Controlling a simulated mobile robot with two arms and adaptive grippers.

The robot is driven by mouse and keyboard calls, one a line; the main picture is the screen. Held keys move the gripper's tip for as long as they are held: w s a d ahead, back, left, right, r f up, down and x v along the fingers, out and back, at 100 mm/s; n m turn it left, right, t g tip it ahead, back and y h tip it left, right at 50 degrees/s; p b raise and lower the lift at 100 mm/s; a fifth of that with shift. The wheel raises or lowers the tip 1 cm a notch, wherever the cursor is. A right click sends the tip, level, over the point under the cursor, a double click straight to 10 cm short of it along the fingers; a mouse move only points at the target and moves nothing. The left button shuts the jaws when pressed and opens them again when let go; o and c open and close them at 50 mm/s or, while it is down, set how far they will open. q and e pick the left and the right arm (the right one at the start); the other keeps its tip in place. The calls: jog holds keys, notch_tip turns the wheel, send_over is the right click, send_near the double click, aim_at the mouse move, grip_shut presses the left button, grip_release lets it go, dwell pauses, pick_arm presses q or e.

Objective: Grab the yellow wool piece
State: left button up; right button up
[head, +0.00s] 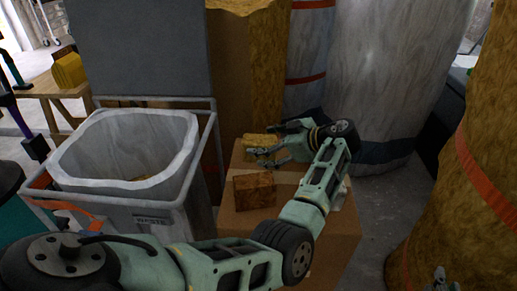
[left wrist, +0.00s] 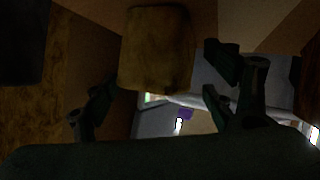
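The yellow wool piece (head: 261,141) lies on top of a cardboard box, near its back edge. My left gripper (head: 276,146) reaches in from the right side of the box top, its fingers spread close to the wool piece. In the left wrist view a dull yellow-brown block, apparently the wool piece (left wrist: 155,48), shows ahead of the parted fingers (left wrist: 160,100); I see no clear contact. Only a tip of my right gripper (head: 440,281) shows at the bottom right edge.
The cardboard box (head: 250,222) stands beside a grey waste bin (head: 150,217) with a pale liner. Large wrapped rolls (head: 385,75) stand behind, and a wool roll (head: 480,170) on the right. A wooden table (head: 45,88) is at the far left.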

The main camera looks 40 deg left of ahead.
pick_arm(q)
jog(key=c, duration=0.7)
jog(key=shift+o, duration=0.2)
jog(key=shift+a, duration=0.1)
